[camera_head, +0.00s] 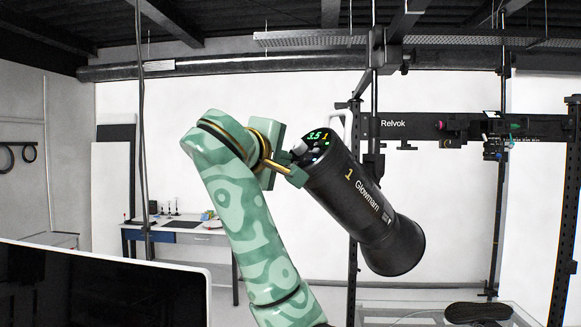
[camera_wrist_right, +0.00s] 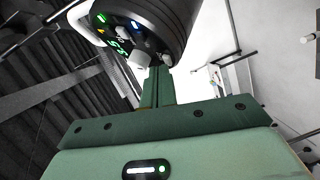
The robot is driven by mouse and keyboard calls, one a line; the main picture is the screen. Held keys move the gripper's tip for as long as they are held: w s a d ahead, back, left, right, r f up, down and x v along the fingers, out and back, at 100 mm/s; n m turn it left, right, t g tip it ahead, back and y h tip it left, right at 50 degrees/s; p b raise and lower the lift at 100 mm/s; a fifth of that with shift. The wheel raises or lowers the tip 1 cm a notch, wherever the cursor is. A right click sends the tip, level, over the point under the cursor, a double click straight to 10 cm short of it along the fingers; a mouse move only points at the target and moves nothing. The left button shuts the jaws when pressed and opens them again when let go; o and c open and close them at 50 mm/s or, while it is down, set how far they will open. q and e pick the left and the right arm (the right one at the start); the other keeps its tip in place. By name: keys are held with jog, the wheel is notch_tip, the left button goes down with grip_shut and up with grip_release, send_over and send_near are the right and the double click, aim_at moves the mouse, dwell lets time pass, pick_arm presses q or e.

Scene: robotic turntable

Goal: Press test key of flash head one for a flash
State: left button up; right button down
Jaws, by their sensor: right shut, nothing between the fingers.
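Flash head one (camera_head: 365,208) is a black cylinder marked "1" and "Glowmarn", hanging tilted with its wide end down to the right. Its rear control panel (camera_head: 317,146) faces up left and shows a green "3.5", a yellow "1", a pale knob (camera_head: 299,147) and small lit keys. In the right wrist view the panel (camera_wrist_right: 122,32) is at the top, with green and blue lit marks; I cannot tell which is the test key. My right gripper (camera_head: 298,177) is shut and empty, its tips (camera_wrist_right: 158,72) at the panel's lower edge; contact is unclear. My left gripper is out of view.
A black beam marked "Relvok" (camera_head: 425,126) runs behind at right, between dark posts. A blue-fronted desk (camera_head: 180,232) stands at the back left. A dark screen (camera_head: 95,290) fills the lower left. A dark object (camera_head: 478,312) lies at the lower right.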

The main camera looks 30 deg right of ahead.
jog(key=shift+d+f, duration=0.1)
jog(key=shift+f, duration=0.1)
jog(key=shift+r, duration=0.1)
dwell(0.4)
jog(key=shift+a+r+p, duration=0.45)
jog(key=shift+a+r, duration=0.05)
jog(key=shift+a, duration=0.05)
jog(key=a+r+p, duration=0.1)
jog(key=a, duration=0.1)
jog(key=a+r, duration=0.1)
jog(key=r, duration=0.1)
jog(key=shift+s+a+r+p, duration=0.1)
jog(key=shift+a+r+p, duration=0.05)
jog(key=shift+a+p, duration=0.2)
dwell(0.7)
